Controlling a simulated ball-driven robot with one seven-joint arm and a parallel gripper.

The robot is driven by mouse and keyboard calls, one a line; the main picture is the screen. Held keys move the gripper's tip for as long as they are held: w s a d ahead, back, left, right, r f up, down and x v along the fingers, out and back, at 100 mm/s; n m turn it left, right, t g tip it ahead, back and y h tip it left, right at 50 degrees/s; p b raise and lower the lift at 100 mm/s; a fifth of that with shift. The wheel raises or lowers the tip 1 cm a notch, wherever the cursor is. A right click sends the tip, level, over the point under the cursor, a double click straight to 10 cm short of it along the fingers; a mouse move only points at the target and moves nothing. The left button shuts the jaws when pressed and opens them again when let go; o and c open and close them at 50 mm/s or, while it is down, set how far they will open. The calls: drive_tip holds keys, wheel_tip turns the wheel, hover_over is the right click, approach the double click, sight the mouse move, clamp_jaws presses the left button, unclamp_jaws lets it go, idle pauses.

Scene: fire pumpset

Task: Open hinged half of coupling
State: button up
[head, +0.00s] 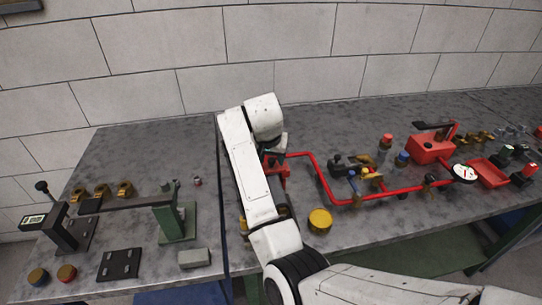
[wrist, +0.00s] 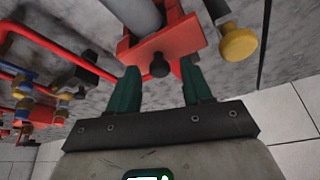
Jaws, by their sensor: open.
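In the wrist view, a red bracket-like fitting (wrist: 182,39) holds a thick grey cylinder (wrist: 138,12); a dark round knob (wrist: 159,66) sits on its near face. I cannot tell for sure which part is the coupling's hinged half. My gripper (wrist: 161,71) has two green fingers spread apart, with the knob between their tips in the picture; contact is not clear. A yellow knob (wrist: 238,43) stands to the right of the fitting. In the head view, red fitting parts (head: 280,173) show beside my arm, which hides much of them and my gripper.
Red piping (head: 322,178) runs right along the grey bench (head: 120,160) to a red tank (head: 430,150) and a gauge (head: 464,173). A yellow round cap (head: 320,219) lies near the front. A green stand (head: 177,222) with a long lever is on the left. A block wall closes the back.

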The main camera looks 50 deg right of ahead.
clamp_jaws()
idle(0.4)
